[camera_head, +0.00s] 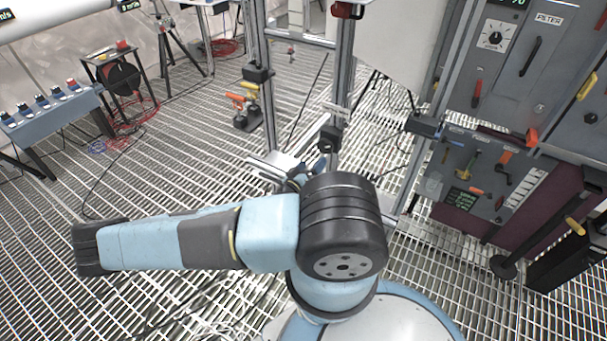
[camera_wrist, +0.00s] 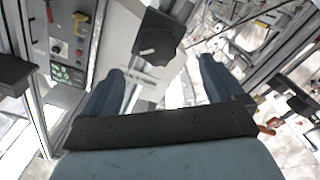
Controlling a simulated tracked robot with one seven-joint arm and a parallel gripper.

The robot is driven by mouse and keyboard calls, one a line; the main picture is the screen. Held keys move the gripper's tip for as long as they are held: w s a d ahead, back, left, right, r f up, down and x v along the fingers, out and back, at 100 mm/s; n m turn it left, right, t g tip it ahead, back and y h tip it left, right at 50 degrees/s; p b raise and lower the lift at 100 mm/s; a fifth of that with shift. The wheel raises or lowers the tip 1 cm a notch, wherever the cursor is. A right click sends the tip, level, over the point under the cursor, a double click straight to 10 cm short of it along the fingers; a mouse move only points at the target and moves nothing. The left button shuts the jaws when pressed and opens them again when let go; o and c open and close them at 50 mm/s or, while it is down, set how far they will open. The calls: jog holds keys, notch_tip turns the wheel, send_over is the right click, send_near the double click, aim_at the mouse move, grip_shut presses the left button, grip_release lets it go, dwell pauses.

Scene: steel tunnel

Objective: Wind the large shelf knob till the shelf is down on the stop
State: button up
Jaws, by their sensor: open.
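My gripper (camera_wrist: 162,78) shows in the wrist view with its two dark fingers wide apart and nothing between them. A large black knob (camera_wrist: 157,38) with a pale mark on its face sits ahead of the fingertips, slightly above the gap, apart from both fingers. I take it to be the shelf knob. In the head view, a metal frame (camera_head: 343,70) of upright posts stands behind my arm, with a small pale shelf-like part (camera_head: 285,163) low on it. My arm hides part of it, and my gripper cannot be made out there. The stop cannot be told for sure.
A grey control panel (camera_head: 518,60) with handles and switches stands at the right. It also shows at the left of the wrist view (camera_wrist: 75,35). A blue switch bench (camera_head: 50,115) and a cable reel (camera_head: 120,78) stand at the left. The grating floor (camera_head: 190,150) between is mostly clear.

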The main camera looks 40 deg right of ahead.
jog(key=shift+v, duration=2.15)
jog(key=shift+w, duration=0.1)
jog(key=shift+a, duration=0.1)
